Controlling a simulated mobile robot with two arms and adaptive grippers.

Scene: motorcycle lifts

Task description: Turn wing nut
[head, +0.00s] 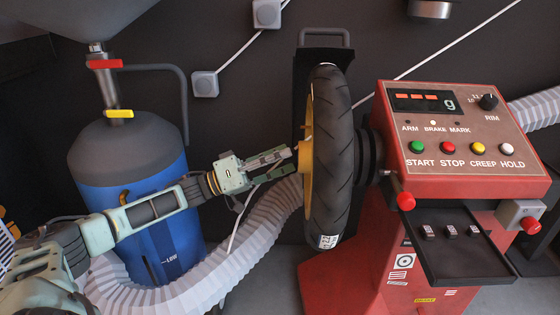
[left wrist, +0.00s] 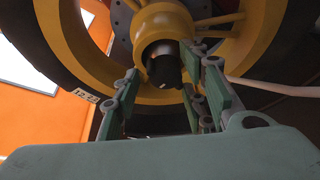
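A wheel with a black tyre (head: 328,160) and yellow rim stands upright on the balancing machine. Its yellow hub (head: 305,157) faces my left gripper (head: 289,156). In the left wrist view a dark shaft end (left wrist: 164,66) sits inside the yellow hub ring (left wrist: 150,25). I cannot clearly make out a wing nut in either view. My left gripper (left wrist: 160,97) is open, its fingers apart, with the shaft end beyond and between them. It is close to the hub; I cannot tell if it touches. My right gripper is not in view.
The red machine (head: 460,130) with a control panel is right of the wheel. A black tray (head: 465,262) juts from its front. A blue tank (head: 150,235) and a pale corrugated hose (head: 250,240) lie behind and below my left arm.

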